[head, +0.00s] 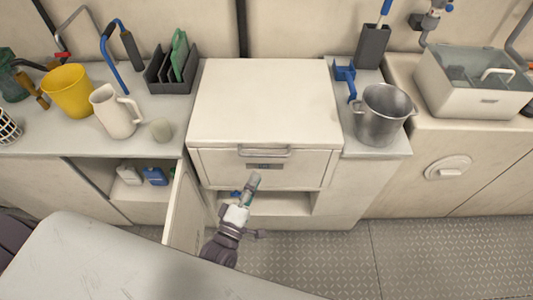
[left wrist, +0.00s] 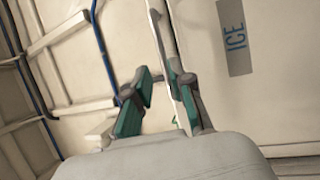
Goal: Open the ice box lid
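The ice box is the white box in the middle of the head view. Its flat white lid (head: 265,100) is shut, with a metal bar handle (head: 265,153) on its front edge. A small ICE label (head: 264,166) sits on the front below the handle and also shows in the left wrist view (left wrist: 235,35). My left gripper (head: 254,182) is in front of the box, just below the handle. In the left wrist view its two teal-padded fingers (left wrist: 163,85) are apart, with the lid's edge running between or behind them. I cannot tell whether they touch. My right gripper is not in view.
Left counter: yellow bucket (head: 68,91), white jug (head: 115,111), grey rack (head: 172,72). Right: metal pot (head: 382,114), clear-topped bin (head: 475,85). A cabinet door (head: 184,210) stands open left of my gripper. A pale scratched surface (head: 110,265) fills the lower left. The lid top is clear.

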